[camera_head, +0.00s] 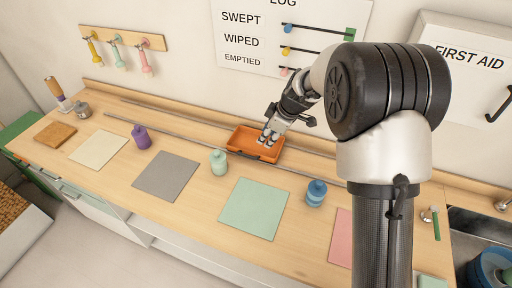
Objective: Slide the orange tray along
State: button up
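The orange tray (241,142) sits on the wooden counter between two thin metal rails, near the middle of the view. A dark handle-like strip shows along its front side. My gripper (266,143) points down at the tray's right part, with its fingertips over or in the tray. Whether the fingers touch the tray or are closed on anything is too small to tell. My arm comes in from the right and hides part of the counter behind it.
The front rail (180,137) runs along the counter. Flat mats, including a grey one (166,176) and a green one (254,209), lie in front. A sink is at far right.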

aim_at(252, 158)
jog(key=b+x, duration=0.1)
jog(key=x, duration=1.5)
jog(key=shift+w+f+b, duration=0.1)
jog(key=shift+f+b, duration=0.25)
jog(key=shift+b, duration=0.05)
jog(key=shift+c, duration=0.6)
jog(key=c, duration=0.5)
grip_shut()
jog(key=shift+s+f, duration=0.15)
jog(key=shift+s, duration=0.05)
